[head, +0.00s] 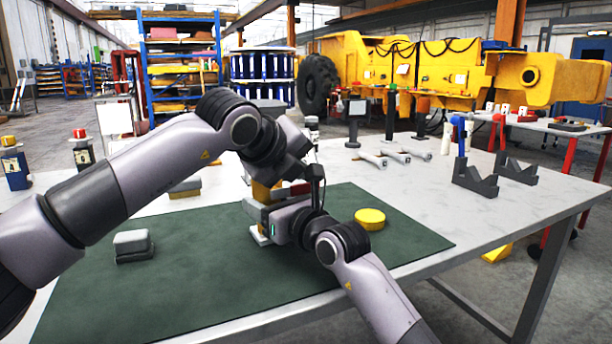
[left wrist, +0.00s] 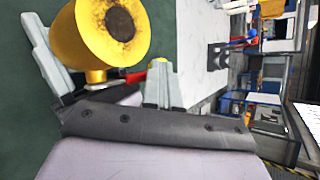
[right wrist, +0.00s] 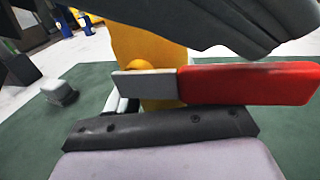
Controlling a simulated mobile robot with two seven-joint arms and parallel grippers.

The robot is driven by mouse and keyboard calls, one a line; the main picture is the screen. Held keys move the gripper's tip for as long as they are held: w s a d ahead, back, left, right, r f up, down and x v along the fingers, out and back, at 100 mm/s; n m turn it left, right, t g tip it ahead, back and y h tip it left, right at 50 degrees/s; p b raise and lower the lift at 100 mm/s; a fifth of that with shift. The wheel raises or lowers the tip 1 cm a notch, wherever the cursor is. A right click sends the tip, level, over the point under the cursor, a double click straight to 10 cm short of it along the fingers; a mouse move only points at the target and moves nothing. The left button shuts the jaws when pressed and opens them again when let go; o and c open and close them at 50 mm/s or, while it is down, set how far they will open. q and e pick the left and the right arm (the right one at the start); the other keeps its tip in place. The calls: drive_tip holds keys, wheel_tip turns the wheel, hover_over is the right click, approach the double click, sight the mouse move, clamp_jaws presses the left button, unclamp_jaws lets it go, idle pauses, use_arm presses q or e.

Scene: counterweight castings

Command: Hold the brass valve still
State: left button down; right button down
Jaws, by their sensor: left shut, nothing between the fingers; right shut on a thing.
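The brass valve (head: 262,192) stands upright on the green mat, partly hidden by my arms. Its flared round mouth (left wrist: 112,25) faces the left wrist camera. Its lever has a grey bar (right wrist: 146,84) and a red grip (right wrist: 250,83); it crosses in front of the valve body (right wrist: 150,48) in the right wrist view. My right gripper (head: 268,222) is shut on the valve low on its body; its fingertips are mostly hidden behind the lever.
A yellow disc (head: 370,218) lies on the green mat (head: 215,290) to the right. A grey block (head: 132,243) lies at left. Grey V-shaped stands (head: 475,178) and several pale pipe pieces (head: 388,157) are farther back on the table. The front of the mat is clear.

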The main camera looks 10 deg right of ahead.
sight(291, 186)
use_arm(q)
drive_tip(key=shift+r, duration=0.1)
use_arm(e)
drive_tip(key=shift+r, duration=0.25)
use_arm(q)
drive_tip(key=shift+s+a+r, duration=0.1)
drive_tip(key=shift+a+r, duration=0.05)
drive_tip(key=shift+r, duration=0.5)
drive_tip(key=shift+a+r, duration=0.1)
drive_tip(key=shift+r, duration=0.5)
use_arm(e)
drive_tip(key=shift+f, duration=0.1)
use_arm(q)
drive_tip(key=r, duration=0.2)
drive_tip(key=a+r, duration=0.1)
drive_tip(key=r, duration=0.2)
drive_tip(key=shift+s+a, duration=0.1)
drive_tip(key=shift+s, duration=0.05)
drive_tip(key=shift+f, duration=0.1)
use_arm(e)
drive_tip(key=shift+c, duration=1.7)
unclamp_jaws()
